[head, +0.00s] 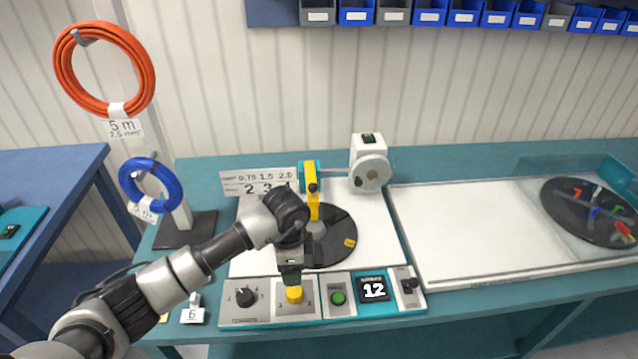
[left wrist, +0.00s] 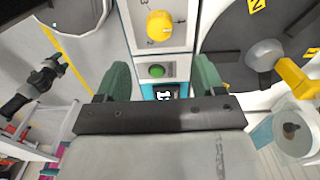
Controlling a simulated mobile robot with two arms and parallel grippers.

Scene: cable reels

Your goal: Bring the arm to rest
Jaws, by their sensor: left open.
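My left arm comes in from the left in the head view, and its gripper (head: 294,270) hangs over the front control panel, close above the yellow knob (head: 294,294). In the left wrist view the green fingers of my left gripper (left wrist: 160,65) stand apart with nothing held between them. The yellow knob (left wrist: 159,26) shows beyond the fingertips, and the green button (left wrist: 157,71) shows between them. I cannot tell whether a finger touches the knob. My right gripper is in neither view.
Behind the panel is a dark turntable (head: 340,240) with a yellow arm (head: 312,190). The display (head: 374,288) reads 12. Orange (head: 62,65) and blue (head: 128,180) cable coils hang at the left. A white tray (head: 460,230) lies right. Blue bins (head: 430,12) line the back wall.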

